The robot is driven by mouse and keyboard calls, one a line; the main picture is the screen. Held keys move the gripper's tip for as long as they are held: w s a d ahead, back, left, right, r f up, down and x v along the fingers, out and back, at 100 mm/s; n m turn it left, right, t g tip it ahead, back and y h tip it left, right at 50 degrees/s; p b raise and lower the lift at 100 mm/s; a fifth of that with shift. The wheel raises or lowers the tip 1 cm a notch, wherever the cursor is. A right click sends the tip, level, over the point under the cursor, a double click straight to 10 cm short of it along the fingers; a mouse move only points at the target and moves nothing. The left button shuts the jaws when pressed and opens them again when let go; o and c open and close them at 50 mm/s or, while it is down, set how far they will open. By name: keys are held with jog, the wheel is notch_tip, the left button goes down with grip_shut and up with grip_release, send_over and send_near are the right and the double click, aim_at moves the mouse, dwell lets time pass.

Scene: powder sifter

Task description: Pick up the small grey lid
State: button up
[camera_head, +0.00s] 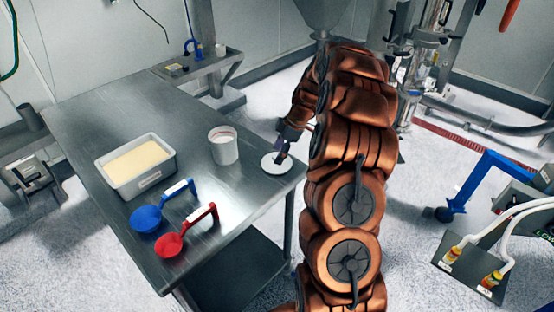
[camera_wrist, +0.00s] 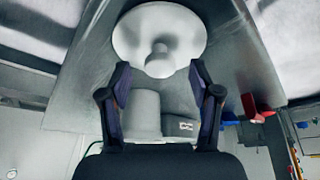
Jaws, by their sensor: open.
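The small grey lid (camera_head: 270,167) is round and pale and lies on the metal table near its right edge in the head view. In the wrist view the lid (camera_wrist: 135,32) is at the top centre, with its knob (camera_wrist: 159,62) pointing toward my gripper. My gripper (camera_wrist: 160,74) is open, with one finger on each side of the knob in the picture. I cannot tell whether either finger touches it. In the head view my gripper (camera_head: 282,157) is just over the lid and hides part of it, including the knob.
A white cup (camera_head: 223,146) stands left of the lid. Further left is a grey tub (camera_head: 157,180) of pale powder. A blue scoop (camera_head: 147,218) and a red scoop (camera_head: 170,244) lie at the front of the metal table (camera_head: 95,115). The table's back part is clear.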

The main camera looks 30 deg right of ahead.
jog(key=shift+x, duration=1.15)
grip_shut()
